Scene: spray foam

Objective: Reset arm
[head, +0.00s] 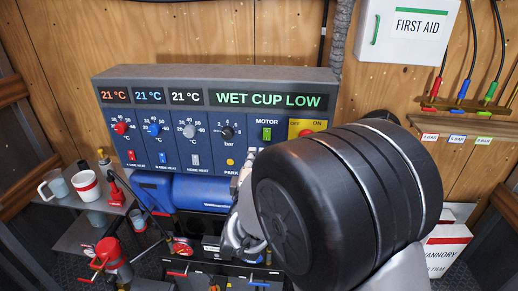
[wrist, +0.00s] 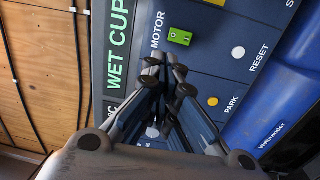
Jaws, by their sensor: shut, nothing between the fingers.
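My gripper (wrist: 166,68) is shut and empty in the wrist view. Its fingertips point at the blue control panel (wrist: 205,65), close to the green MOTOR switch (wrist: 180,37). The gap to the panel is hard to judge. A yellow PARK button (wrist: 213,101) and a pale RESET button (wrist: 238,52) show to the right of the fingers. In the head view, my black arm covers the lower right of the control panel (head: 190,118) and hides the fingertips. The green MOTOR switch (head: 267,134) stays visible there. The panel display (head: 268,100) reads WET CUP LOW.
A blue tank (head: 195,192) lies below the panel. Cups, including a red-banded one (head: 86,186), and red spray parts (head: 108,255) stand at the left. A first aid box (head: 410,28) and coloured hose fittings (head: 462,92) are on the wooden wall at the right.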

